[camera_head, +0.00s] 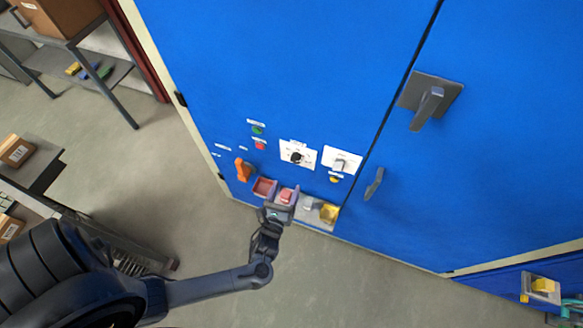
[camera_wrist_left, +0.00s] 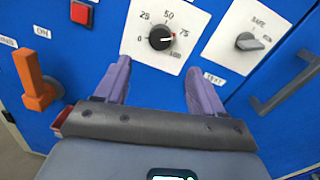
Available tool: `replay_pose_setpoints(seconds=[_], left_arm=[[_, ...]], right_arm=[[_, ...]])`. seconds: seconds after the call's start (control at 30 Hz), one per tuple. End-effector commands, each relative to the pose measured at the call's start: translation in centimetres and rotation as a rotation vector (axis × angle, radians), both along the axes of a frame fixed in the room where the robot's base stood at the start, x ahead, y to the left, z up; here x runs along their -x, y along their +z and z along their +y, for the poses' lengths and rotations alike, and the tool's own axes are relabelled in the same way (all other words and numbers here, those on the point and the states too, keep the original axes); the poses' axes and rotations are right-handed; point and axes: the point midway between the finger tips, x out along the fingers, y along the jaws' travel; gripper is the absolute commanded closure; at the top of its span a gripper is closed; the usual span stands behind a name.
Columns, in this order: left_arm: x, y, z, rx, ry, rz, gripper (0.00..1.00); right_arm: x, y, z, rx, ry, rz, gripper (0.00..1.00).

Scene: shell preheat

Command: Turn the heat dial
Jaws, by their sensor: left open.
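The heat dial (camera_head: 297,157) is a round black knob on a white plate on the blue cabinet front. In the left wrist view the dial (camera_wrist_left: 161,38) shows a scale of 0, 25, 50 and 75, and its pale pointer mark faces right, toward 75. My left gripper (camera_head: 283,200) is in front of the cabinet, below the dial in the picture. In the left wrist view its two purple fingers (camera_wrist_left: 158,78) are spread apart with nothing between them, on either side below the dial, not gripping it. My right gripper is not in view.
Right of the dial is a grey switch (camera_wrist_left: 249,41) marked SAFE. Left are an orange lever (camera_wrist_left: 36,82) and a red button (camera_wrist_left: 82,13). A grey door handle (camera_head: 373,184) is further right. A reddish tray (camera_head: 264,187) and yellow block (camera_head: 329,213) sit low on the cabinet.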

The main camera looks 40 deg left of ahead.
Motion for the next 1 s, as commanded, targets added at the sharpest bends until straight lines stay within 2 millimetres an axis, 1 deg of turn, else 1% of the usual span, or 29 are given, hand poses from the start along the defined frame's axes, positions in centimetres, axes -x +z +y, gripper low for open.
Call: replay_pose_setpoints(seconds=[0.17, 0.4, 0.6, 0.8, 1.0], left_arm=[[-1.8, 0.1, 0.8, -0.001, 0.002, -0.005, 0.31], [-5.3, 0.1, 2.4, 0.002, 0.002, -0.004, 0.31], [-7.8, 0.1, 3.6, 0.003, 0.0, -0.003, 0.31], [-9.2, 0.0, 4.3, 0.002, 0.001, -0.002, 0.31], [-9.6, 0.0, 4.4, 0.003, 0.0, -0.001, 0.31]], right_arm=[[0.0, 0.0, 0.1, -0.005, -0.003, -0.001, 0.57], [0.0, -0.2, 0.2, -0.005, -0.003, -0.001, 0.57], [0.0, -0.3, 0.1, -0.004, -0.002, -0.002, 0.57], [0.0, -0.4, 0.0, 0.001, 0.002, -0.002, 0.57], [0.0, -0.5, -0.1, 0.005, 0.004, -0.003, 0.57]])
